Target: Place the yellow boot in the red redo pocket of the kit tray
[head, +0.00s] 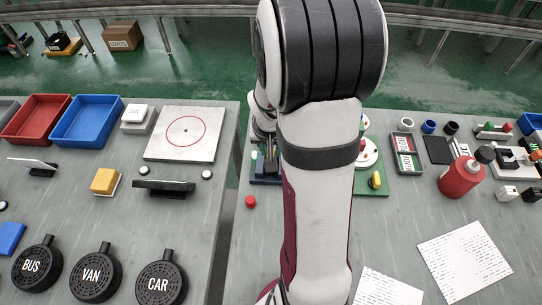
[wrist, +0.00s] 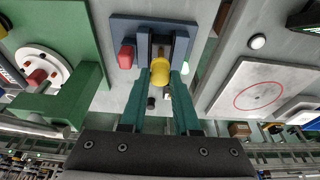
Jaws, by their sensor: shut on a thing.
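In the wrist view a yellow boot (wrist: 160,71), a short cylinder, sits between the teal fingertips of my gripper (wrist: 160,80). The fingers are shut on it. It is over a blue-grey fixture (wrist: 178,24) with dark uprights; whether it touches the fixture I cannot tell. In the head view my arm hides the boot and most of the gripper. The kit tray (head: 393,153) appears to be the small dark two-pocket tray right of my arm.
A green board (head: 369,189) with a white disc and a yellow piece lies right of my arm. A red cap (head: 250,201) lies left of my arm. White sheets (head: 465,262) lie in front.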

